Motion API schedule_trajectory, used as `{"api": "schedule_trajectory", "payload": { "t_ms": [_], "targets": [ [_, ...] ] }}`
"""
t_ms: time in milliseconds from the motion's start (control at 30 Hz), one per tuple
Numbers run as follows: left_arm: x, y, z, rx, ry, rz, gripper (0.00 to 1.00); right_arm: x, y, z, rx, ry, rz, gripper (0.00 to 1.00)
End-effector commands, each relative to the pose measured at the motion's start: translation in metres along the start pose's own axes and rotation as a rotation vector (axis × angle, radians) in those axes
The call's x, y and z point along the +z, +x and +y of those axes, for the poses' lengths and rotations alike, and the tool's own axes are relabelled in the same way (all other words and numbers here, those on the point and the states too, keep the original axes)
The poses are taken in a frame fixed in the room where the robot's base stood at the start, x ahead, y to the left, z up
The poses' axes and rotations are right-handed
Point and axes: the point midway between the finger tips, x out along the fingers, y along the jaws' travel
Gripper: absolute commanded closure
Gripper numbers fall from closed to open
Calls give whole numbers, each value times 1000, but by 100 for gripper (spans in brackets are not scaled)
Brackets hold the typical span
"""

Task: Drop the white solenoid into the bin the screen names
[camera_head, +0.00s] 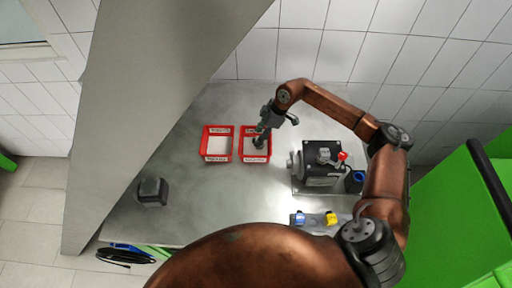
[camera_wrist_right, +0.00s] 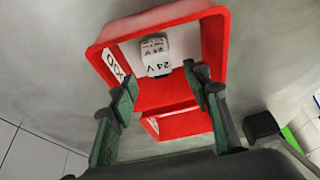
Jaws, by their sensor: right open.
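The white solenoid (camera_wrist_right: 155,55), a small block marked "24 V", lies inside a red bin (camera_wrist_right: 221,45) in the right wrist view. In the head view, my right gripper (camera_head: 263,139) is over the right-hand red bin (camera_head: 242,158) and hides the solenoid there. In the wrist view, the right gripper's two fingers (camera_wrist_right: 158,95) are apart and empty, with the solenoid beyond their tips. The left-hand red bin (camera_head: 204,146) stands close beside it in the head view. The bin labels are too small to read there. My left gripper is out of view. No readable screen shows.
The bins stand on a grey metal table (camera_head: 205,200). A dark pump unit (camera_head: 318,178) with a red-topped part stands right of them. Blue and yellow parts (camera_head: 315,219) lie in front of it. A dark grey block (camera_head: 152,192) stands at the left. The middle table is clear.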

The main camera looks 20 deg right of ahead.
Motion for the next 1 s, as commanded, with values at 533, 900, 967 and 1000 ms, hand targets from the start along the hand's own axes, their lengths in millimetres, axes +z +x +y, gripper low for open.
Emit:
{"api": "schedule_trajectory", "payload": {
  "t_ms": [533, 900, 967, 1000],
  "targets": [
    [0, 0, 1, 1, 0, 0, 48, 0, -94, 1, 4, 0, 0, 55],
    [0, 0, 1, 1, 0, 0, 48, -1, -120, 0, 1, 0, 1, 55],
    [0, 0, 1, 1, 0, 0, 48, -1, -120, 0, 0, 0, 1, 55],
    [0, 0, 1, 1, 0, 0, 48, -1, -120, 0, 1, 0, 2, 55]
  ]
}}
